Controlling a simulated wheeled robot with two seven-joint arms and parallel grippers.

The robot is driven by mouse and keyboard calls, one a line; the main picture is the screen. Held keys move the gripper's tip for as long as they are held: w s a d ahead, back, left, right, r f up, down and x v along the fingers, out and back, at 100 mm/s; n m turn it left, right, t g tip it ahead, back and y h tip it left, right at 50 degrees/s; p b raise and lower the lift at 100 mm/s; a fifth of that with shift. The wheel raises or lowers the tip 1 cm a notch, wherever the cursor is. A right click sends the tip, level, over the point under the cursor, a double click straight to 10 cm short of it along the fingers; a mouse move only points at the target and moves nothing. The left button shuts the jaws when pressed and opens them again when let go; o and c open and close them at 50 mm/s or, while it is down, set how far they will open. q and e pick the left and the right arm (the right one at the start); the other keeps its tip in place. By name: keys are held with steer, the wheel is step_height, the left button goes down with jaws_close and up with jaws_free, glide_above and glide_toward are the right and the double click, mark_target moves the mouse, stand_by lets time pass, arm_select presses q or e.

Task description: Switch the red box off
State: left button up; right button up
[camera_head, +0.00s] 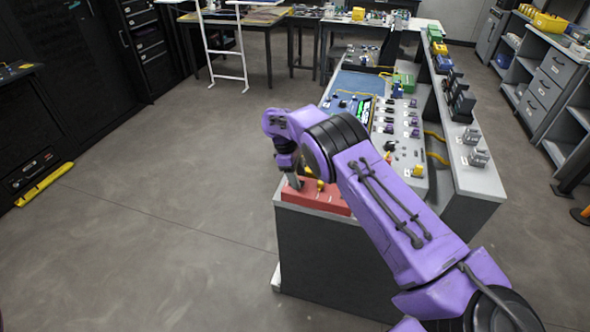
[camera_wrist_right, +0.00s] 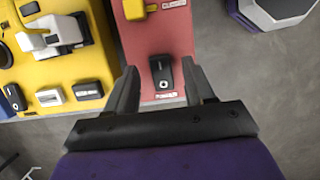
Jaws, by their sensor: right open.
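The red box (camera_head: 316,195) sits at the near left corner of the workbench, partly hidden behind my right arm. In the right wrist view its red top (camera_wrist_right: 165,38) fills the middle. A black switch (camera_wrist_right: 161,74) with a white circle mark and a small label below it is on that top. My right gripper (camera_wrist_right: 161,84) is open, with one finger on each side of the switch and a gap to it on both sides. In the head view my right gripper (camera_head: 293,182) points down over the red box. My left gripper is not in view.
A yellow panel (camera_wrist_right: 60,76) with a grey device and several switches lies left of the red box. A yellow part (camera_wrist_right: 136,8) sits farther up the red top. The bench (camera_head: 330,255) carries more panels and switches behind. Open floor (camera_head: 170,220) lies to the left.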

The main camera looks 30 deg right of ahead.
steer(key=b+v, duration=0.1)
steer(key=v, duration=0.8)
steer(key=shift+b, duration=0.35)
steer(key=shift+w+r, duration=0.1)
steer(key=shift+r, duration=0.05)
